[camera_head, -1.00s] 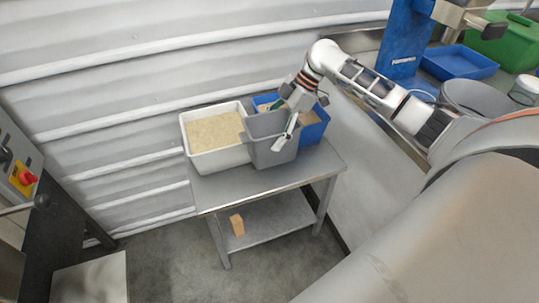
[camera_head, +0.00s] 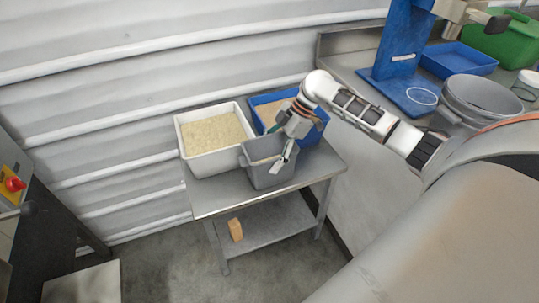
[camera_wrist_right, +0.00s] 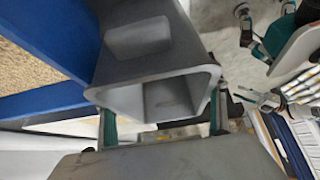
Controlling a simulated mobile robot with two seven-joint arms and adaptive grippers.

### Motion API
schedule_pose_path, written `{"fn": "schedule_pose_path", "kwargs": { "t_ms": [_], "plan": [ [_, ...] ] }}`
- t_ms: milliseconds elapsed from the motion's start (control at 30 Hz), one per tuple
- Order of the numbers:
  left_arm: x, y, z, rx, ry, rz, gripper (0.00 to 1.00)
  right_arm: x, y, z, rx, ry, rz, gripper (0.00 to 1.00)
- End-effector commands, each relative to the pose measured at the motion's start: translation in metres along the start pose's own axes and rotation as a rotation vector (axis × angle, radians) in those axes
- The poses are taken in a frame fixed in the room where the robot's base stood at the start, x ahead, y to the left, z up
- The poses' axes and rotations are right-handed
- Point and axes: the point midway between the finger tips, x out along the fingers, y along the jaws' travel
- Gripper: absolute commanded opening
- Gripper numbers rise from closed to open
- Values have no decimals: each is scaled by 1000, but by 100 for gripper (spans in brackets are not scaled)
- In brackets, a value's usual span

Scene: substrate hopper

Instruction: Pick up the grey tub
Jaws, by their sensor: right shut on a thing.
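The grey tub (camera_head: 268,175) is at the front right of the small metal table, upright or nearly so. My right gripper (camera_head: 284,150) is shut on its right side near the rim. In the wrist view the grey tub (camera_wrist_right: 155,45) fills the upper middle, with teal fingers of my right gripper (camera_wrist_right: 162,122) on either side of a hollow grey part of it. I cannot tell whether the tub's underside touches the tabletop. My left gripper cannot be made out in either view.
A white tub (camera_head: 198,168) of pale grains stands left of the grey tub. A blue bin (camera_head: 312,132) with tan grains stands behind it. The metal table's front left (camera_head: 213,197) is bare. A wooden block (camera_head: 235,229) lies on the lower shelf. A corrugated wall is behind.

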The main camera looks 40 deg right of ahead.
Motion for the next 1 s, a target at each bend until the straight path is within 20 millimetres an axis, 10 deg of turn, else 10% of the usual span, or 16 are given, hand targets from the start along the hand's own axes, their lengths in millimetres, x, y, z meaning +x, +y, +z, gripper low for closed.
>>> {"fn": "schedule_pose_path", "kwargs": {
  "t_ms": [433,467,500,1000],
  "plan": [
    [1,0,2,0,-2,1,40,10,-2,12,10,-12,-5,30],
    [1,0,2,0,-2,1,40,11,-3,14,10,-15,-8,77],
    [2,0,2,1,-2,1,40,11,-3,14,10,-16,-8,87],
    [1,-2,-4,2,6,-2,40,-8,0,4,6,-10,2,87]
  ]
}}
